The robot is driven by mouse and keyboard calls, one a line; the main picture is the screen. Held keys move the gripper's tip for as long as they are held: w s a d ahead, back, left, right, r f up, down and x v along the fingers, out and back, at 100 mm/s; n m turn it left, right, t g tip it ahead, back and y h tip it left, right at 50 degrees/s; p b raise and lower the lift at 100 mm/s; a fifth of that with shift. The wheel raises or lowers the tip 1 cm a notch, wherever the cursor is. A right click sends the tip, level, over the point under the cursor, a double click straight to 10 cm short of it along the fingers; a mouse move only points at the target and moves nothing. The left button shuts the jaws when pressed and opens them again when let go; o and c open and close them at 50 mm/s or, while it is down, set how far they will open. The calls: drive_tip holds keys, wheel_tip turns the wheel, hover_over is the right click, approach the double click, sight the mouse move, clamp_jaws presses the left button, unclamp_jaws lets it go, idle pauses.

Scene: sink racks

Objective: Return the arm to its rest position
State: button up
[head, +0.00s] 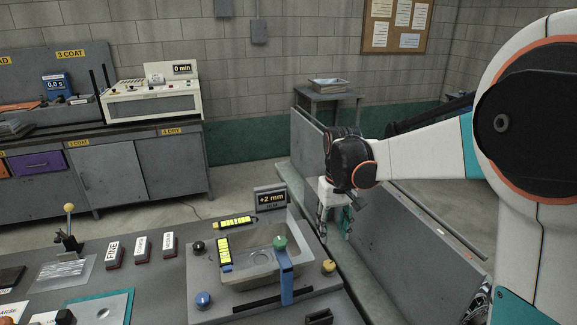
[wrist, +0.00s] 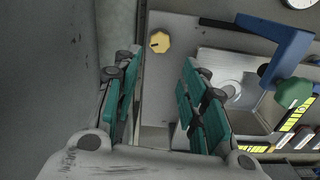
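My gripper (head: 334,222) hangs from my arm with its fingers pointing down, at the right end of the bench, beside the basin unit. In the wrist view my gripper (wrist: 155,105) has its two teal-padded fingers well apart. Nothing is between the pads; the yellow knob (wrist: 159,41) and the grey panel show past the gap. The arm reaches in from the right in the head view and is bent down at the wrist.
The basin unit (head: 205,262) has a blue arm (head: 287,285) with a green knob (head: 279,242) and a "+2 mm" display (head: 271,198). A low grey partition (head: 400,215) runs behind my gripper. Block-like tools (head: 141,247) lie on the bench. Open floor shows behind the bench.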

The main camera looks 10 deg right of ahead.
drive_tip(key=s+r+t, duration=0.3)
drive_tip(key=s+r, duration=0.4)
drive_tip(key=s, duration=0.4)
drive_tip(key=s+m+t, duration=0.1)
drive_tip(key=s+t, duration=0.3)
drive_tip(key=s, duration=0.9)
drive_tip(key=shift+d+f, duration=0.2)
drive_tip(key=shift+f, duration=0.15)
